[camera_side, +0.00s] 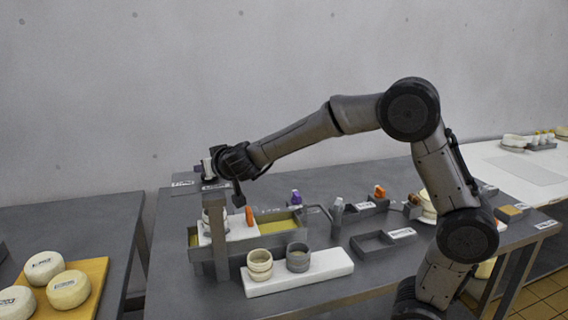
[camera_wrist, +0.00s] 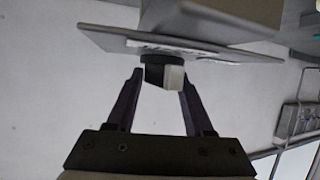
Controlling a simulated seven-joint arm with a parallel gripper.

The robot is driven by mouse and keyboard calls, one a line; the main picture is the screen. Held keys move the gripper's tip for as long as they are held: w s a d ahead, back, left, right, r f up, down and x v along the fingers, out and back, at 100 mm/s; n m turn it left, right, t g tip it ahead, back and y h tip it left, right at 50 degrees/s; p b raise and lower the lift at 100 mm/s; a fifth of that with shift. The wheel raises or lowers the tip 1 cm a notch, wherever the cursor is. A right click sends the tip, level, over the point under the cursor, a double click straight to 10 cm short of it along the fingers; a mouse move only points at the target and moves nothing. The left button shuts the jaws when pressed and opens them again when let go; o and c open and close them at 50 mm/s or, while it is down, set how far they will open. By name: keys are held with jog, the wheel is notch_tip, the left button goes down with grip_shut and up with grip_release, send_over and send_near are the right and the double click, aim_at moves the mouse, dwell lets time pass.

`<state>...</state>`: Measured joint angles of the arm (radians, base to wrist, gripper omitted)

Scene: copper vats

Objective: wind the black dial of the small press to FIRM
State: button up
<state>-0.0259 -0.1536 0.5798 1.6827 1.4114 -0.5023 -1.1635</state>
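The small press has a grey upright (camera_side: 219,250) and a flat plate (camera_side: 183,184) at its top. In the wrist view the plate (camera_wrist: 120,42) spans the upper part, with lettering too blurred to read. The black dial (camera_wrist: 154,72) sticks out below it, with a pale block on its right side. My gripper (camera_wrist: 162,74) has one finger on each side of the dial, fingertips very close to it. I cannot tell whether they touch it. In the side view my gripper (camera_side: 214,165) is at the press top, pointing left. The dial's setting is not readable.
Two round cups, one cream (camera_side: 260,265) and one grey (camera_side: 298,257), stand on a white board (camera_side: 325,270) in front of the press. Grey trays (camera_side: 375,246) lie to the right. Cheeses on a wooden board (camera_side: 95,270) are on the left table. The wall is behind.

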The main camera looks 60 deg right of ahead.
jog(key=shift+n+t+y, duration=0.7)
jog(key=shift+n+y, duration=0.5)
jog(key=shift+y, duration=0.1)
jog(key=shift+n, duration=0.3)
jog(key=d+v, duration=0.1)
jog(key=v, duration=1.3)
jog(key=s+a+r+n+t+y, duration=0.1)
jog(key=s+a+r+n+y, duration=0.1)
jog(key=a+r+n+y, duration=0.8)
jog(key=s+d+f+n+g+h, duration=0.2)
jog(key=s+f+n+g+h, duration=0.3)
jog(key=s+n, duration=0.5)
jog(key=s+g, duration=0.2)
jog(key=shift+f+g, duration=0.15)
jog(key=shift+g, duration=0.25)
jog(key=shift+c, duration=0.2)
